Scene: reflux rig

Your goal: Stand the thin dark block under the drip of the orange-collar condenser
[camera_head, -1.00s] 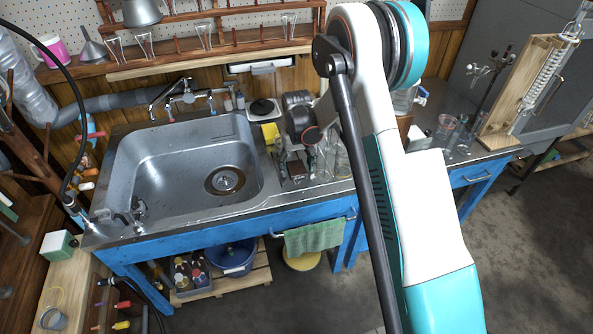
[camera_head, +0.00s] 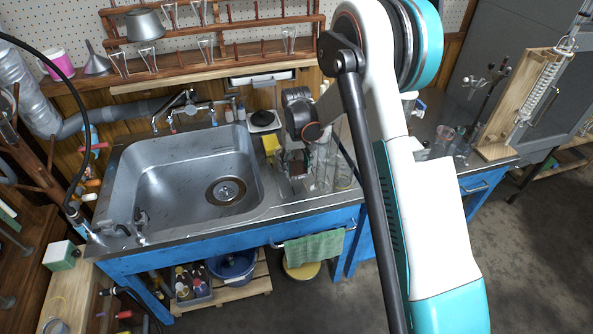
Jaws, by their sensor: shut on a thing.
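My gripper (camera_head: 314,150) is small in the head view, just below the dark wrist with the orange ring, over the counter right of the sink. Its fingers are hard to make out among the glassware. It is shut on what looks like the thin dark block (camera_head: 297,163), a small dark brown shape whose outline is partly lost in the clutter.
A steel sink (camera_head: 150,180) fills the left of the counter. Clear glassware (camera_head: 342,172) stands close right of my gripper. Beakers (camera_head: 443,138) stand by the wooden board (camera_head: 505,115). A green towel (camera_head: 314,248) hangs in front. My arm hides the middle of the counter.

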